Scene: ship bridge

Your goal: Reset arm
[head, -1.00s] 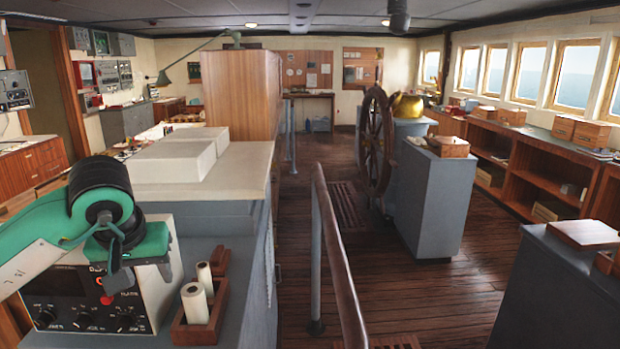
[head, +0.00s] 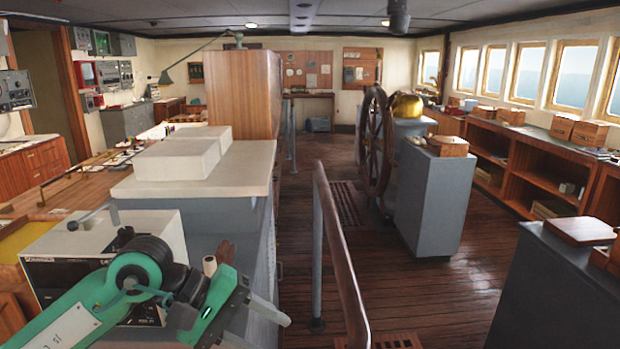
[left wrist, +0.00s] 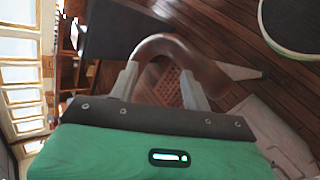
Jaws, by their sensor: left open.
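My left arm comes in from the lower left in the head view, green with a black joint. My right arm and gripper are not in view.
A white-cased instrument (head: 95,245) sits beside and partly behind my left arm. White boxes (head: 180,160) lie on the grey console. A wooden handrail (head: 335,250) stands to the gripper's right.

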